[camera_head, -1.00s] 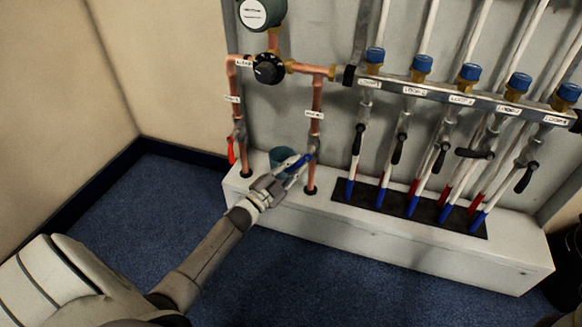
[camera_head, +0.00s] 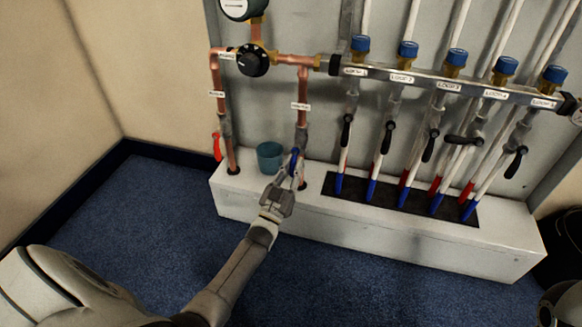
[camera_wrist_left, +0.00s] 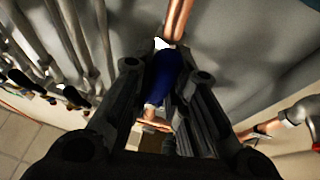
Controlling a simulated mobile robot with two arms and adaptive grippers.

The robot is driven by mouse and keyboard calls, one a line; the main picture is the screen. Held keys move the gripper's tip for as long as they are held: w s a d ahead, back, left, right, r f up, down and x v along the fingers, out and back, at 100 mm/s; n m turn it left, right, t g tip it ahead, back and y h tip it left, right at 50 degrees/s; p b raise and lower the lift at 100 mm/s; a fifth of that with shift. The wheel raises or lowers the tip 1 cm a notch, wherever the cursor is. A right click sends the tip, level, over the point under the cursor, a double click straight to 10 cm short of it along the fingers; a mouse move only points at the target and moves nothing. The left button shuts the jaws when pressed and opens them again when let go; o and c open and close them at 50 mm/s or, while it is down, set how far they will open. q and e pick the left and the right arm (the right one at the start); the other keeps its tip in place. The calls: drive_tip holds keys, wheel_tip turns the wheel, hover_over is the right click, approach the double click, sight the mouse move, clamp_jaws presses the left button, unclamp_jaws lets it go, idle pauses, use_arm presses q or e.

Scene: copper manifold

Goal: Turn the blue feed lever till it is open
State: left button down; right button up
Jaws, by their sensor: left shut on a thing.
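The blue feed lever (camera_head: 294,160) is on the right copper riser, just under a grey valve body. In the head view it points steeply downward, close to in line with the pipe. My left gripper (camera_head: 288,178) is shut on the lever from the front. In the left wrist view the blue lever (camera_wrist_left: 170,75) lies between the two dark fingers of my left gripper (camera_wrist_left: 165,95), with copper pipe above it. The fingers hide part of the lever and valve.
A red lever (camera_head: 217,147) hangs on the left copper riser. A teal cup (camera_head: 270,157) stands on the white ledge (camera_head: 400,230) between the risers. Several black-handled loop valves (camera_head: 388,137) are to the right. Blue carpet in front is clear.

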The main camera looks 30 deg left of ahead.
use_arm(q)
drive_tip(key=shift+d+n, duration=0.15)
drive_tip(key=shift+n, duration=0.35)
drive_tip(key=c, duration=1.4)
unclamp_jaws()
drive_tip(key=v, duration=1.2)
drive_tip(key=shift+d, duration=0.1)
